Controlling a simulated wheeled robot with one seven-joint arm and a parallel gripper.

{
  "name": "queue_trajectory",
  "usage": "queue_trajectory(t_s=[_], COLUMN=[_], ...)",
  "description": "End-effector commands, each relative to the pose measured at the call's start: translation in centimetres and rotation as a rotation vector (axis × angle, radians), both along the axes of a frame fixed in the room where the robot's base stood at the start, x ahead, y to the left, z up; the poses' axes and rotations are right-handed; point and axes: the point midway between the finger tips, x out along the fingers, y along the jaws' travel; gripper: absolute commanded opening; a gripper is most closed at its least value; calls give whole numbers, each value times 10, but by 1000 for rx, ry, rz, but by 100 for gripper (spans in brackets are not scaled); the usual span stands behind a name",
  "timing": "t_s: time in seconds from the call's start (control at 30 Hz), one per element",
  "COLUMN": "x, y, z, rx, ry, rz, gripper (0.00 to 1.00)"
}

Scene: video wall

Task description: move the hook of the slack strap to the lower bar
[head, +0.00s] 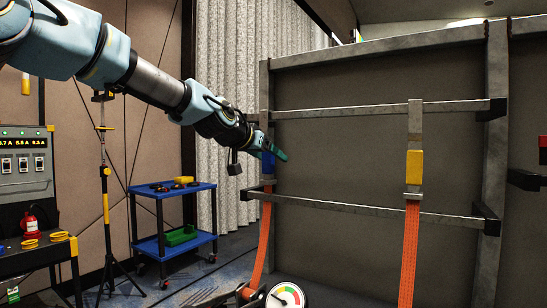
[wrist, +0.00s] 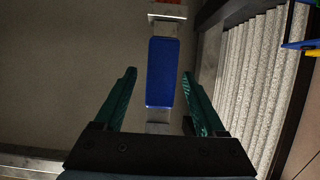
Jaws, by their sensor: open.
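The left strap (head: 263,238) is orange and bows in a slack curve. Its hook has a blue grip (head: 268,163) and a metal buckle below; the grip also shows in the wrist view (wrist: 161,72). The hook's top end is hidden behind my gripper near the left end of the upper bar (head: 345,111). The lower bar (head: 345,208) runs below, near the buckle. My gripper (wrist: 158,75) is open, its green fingers on either side of the blue grip, with visible gaps. In the head view my gripper (head: 277,153) covers part of the grip.
A second, straighter orange strap (head: 410,250) hangs from a hook with a yellow grip (head: 414,164) on the upper bar. A round gauge (head: 286,296) is at bottom centre. A blue cart (head: 172,190), a tripod (head: 106,200) and a grey curtain (head: 225,90) are left of the frame.

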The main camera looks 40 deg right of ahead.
Motion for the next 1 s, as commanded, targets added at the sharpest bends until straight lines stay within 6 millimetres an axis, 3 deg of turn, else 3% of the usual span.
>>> queue_trajectory(t_s=[0.23, 0.6, 1.0], x=[4, 6, 5], y=[-17, -19, -19], z=[-7, -8, -8], rx=[0, 0, 0], ry=[0, 0, 0], rz=[-1, 1, 1], gripper=[72, 72, 29])
